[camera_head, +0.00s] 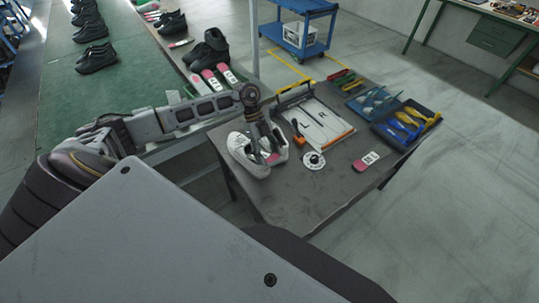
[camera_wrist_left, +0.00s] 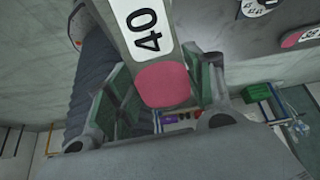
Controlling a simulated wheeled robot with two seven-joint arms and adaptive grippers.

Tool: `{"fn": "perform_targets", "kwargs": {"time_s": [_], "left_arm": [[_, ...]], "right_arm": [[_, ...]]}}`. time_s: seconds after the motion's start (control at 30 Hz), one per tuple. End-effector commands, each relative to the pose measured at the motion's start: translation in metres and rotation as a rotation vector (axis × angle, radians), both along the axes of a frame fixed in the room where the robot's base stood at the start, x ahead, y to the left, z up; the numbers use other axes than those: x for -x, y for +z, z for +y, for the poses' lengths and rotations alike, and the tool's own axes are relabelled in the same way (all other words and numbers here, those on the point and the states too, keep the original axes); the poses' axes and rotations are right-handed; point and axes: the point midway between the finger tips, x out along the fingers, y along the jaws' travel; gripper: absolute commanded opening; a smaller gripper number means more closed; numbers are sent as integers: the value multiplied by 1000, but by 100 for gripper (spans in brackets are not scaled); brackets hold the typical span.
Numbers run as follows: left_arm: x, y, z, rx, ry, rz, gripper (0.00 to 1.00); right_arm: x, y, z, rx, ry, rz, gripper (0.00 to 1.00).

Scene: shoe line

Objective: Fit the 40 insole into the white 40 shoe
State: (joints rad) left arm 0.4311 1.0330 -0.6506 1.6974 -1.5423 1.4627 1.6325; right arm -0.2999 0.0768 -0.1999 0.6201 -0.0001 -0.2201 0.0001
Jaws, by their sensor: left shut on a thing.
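My left gripper (camera_head: 265,150) is over the white shoe (camera_head: 248,163) at the near left of the dark table. It is shut on the 40 insole, which shows in the left wrist view with a white "40" label (camera_wrist_left: 146,27) and a pink end (camera_wrist_left: 163,84) between the green finger pads. In the head view a small pink patch of the insole (camera_head: 273,158) shows at the shoe. The fingers hide part of the shoe, and I cannot tell how far the insole is inside it. My right gripper is not in view.
Another pink insole with a white label (camera_head: 366,161) lies on the table (camera_head: 310,205). A round black-and-white disc (camera_head: 313,160), an L/R board (camera_head: 318,125) and tool trays (camera_head: 405,125) stand nearby. A green conveyor (camera_head: 85,100) carries dark shoes. The table's front is clear.

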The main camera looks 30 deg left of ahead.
Motion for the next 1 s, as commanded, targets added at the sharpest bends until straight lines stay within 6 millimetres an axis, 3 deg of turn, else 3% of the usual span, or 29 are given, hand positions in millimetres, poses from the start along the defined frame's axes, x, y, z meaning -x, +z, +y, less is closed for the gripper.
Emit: {"fn": "perform_targets", "kwargs": {"time_s": [1.0], "left_arm": [[-12,-21,36,-44,1,-14,32]], "right_arm": [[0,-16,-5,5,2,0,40]]}}
